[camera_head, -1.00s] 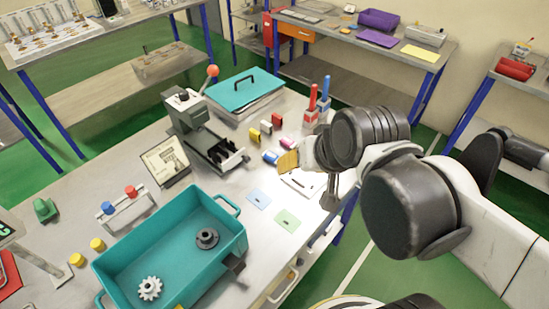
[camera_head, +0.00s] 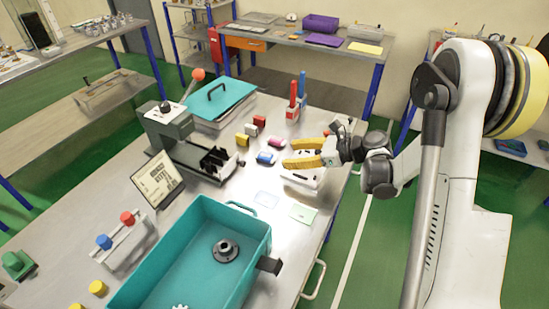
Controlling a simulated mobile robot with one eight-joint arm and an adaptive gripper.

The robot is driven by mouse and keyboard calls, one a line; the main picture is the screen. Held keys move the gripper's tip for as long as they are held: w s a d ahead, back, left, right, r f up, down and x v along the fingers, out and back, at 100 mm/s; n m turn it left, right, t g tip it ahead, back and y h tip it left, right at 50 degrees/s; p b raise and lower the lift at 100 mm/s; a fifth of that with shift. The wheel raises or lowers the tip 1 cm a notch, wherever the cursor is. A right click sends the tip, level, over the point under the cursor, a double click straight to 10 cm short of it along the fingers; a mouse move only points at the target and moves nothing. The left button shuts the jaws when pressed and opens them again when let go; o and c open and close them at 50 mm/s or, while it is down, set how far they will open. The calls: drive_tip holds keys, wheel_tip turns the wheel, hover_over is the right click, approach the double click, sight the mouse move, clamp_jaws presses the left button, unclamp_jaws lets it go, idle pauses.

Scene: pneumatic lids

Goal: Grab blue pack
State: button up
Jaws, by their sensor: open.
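The blue pack (camera_head: 265,158) is a small blue block with a pale end, lying on the grey metal table (camera_head: 285,238). It is in a loose group with a magenta pack (camera_head: 276,142), a yellow pack (camera_head: 242,139) and a red pack (camera_head: 259,120). My gripper (camera_head: 287,154) has yellow fingers that point left. They are parted and empty, just right of the blue pack in the picture. I cannot tell their exact height over the table. The blue pack is in plain view.
A grey press-like device (camera_head: 185,140) stands left of the packs. A teal-lidded box (camera_head: 222,100) and red and blue upright tools (camera_head: 293,98) stand behind. A teal bin (camera_head: 190,262) is in front, with flat cards (camera_head: 304,212) to its right.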

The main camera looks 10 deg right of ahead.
sight(266, 155)
drive_tip(key=shift+d+f+m, duration=0.2)
drive_tip(key=shift+f+m, duration=0.1)
drive_tip(key=shift+f, duration=0.1)
drive_tip(key=shift+w+a+f, duration=0.1)
drive_tip(key=shift+f, duration=0.05)
drive_tip(key=b+x, duration=0.1)
drive_tip(key=x, duration=0.4)
drive_tip(key=b+x, duration=0.1)
drive_tip(key=x, duration=0.2)
drive_tip(key=r+b+x, duration=0.1)
drive_tip(key=x, duration=0.1)
drive_tip(key=shift+w+a+f+b, duration=0.2)
drive_tip(key=shift+w+a+b, duration=0.1)
drive_tip(key=shift+a, duration=0.05)
drive_tip(key=shift+r, duration=0.1)
drive_tip(key=c, duration=1.1)
